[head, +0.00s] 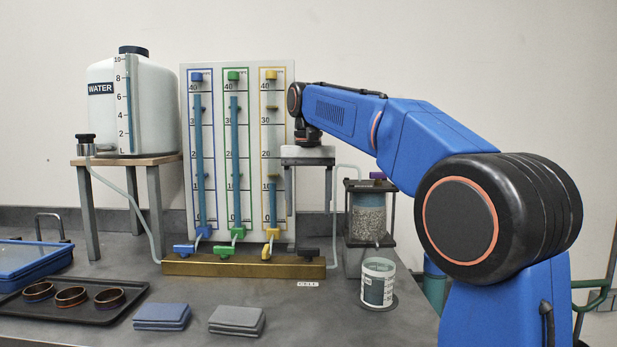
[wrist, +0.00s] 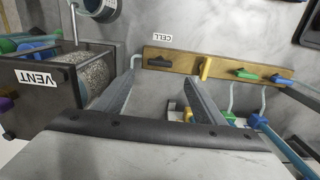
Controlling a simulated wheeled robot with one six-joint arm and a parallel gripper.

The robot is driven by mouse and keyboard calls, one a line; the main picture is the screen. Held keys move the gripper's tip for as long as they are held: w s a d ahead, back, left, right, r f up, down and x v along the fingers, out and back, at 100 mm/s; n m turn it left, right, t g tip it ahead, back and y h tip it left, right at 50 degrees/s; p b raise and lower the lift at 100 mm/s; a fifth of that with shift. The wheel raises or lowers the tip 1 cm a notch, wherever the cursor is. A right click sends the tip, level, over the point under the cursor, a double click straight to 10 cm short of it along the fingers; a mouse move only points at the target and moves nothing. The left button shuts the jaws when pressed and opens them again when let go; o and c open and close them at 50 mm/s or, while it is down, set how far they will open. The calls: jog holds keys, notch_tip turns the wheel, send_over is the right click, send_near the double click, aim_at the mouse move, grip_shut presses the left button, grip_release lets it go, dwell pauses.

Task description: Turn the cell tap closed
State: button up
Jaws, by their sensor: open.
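The cell tap (head: 308,252) is a black handle at the right end of the brass bar (head: 245,268), by a CELL label (head: 307,284) on the bench. The tap (wrist: 158,62) also shows in the wrist view, its handle lying roughly along the bar. My gripper (head: 308,212) is open and empty, pointing down above and apart from the tap. In the wrist view my gripper (wrist: 160,70) has its two fingers spread either side of the tap in the picture.
Along the bar are a yellow tap (head: 267,250) with its handle across the bar, a green tap (head: 228,248) and a blue tap (head: 185,250). A gauge panel (head: 216,150) stands behind. A gravel-filled cell (head: 368,215) and a white cup (head: 378,284) stand right of the bar.

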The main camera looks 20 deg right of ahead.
notch_tip(320, 180, up, 7)
jog(key=shift+r, duration=0.2)
dwell(0.5)
